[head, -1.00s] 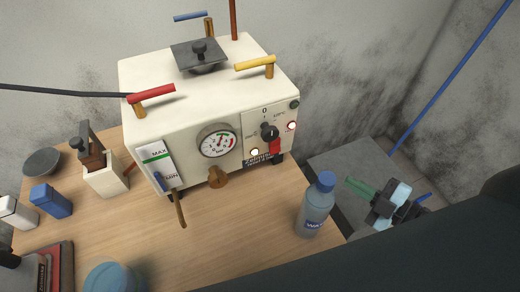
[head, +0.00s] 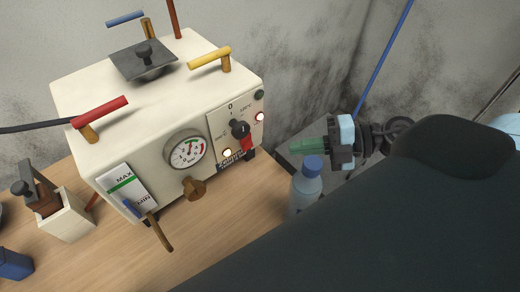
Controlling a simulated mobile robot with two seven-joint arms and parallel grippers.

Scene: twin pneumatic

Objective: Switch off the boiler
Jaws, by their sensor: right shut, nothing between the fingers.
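The boiler (head: 150,115) is a cream box on a wooden table, with a pressure gauge (head: 187,151) on its front. Its control panel has a black rotary knob (head: 240,129) with a 0 mark above it, a red switch (head: 247,143) below, and two lit lamps, one at the lower left (head: 227,153) and one at the right (head: 260,117). My right gripper (head: 308,146) is shut and empty, to the right of the panel and apart from it. Its green fingers point left toward the panel, above the water bottle. My left gripper is out of view.
A water bottle (head: 304,187) with a blue cap stands just below my right gripper. Red (head: 100,112) and yellow (head: 210,58) handles and a black lid (head: 144,62) top the boiler. A white container (head: 66,220) stands at left. My dark arm covers the lower right.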

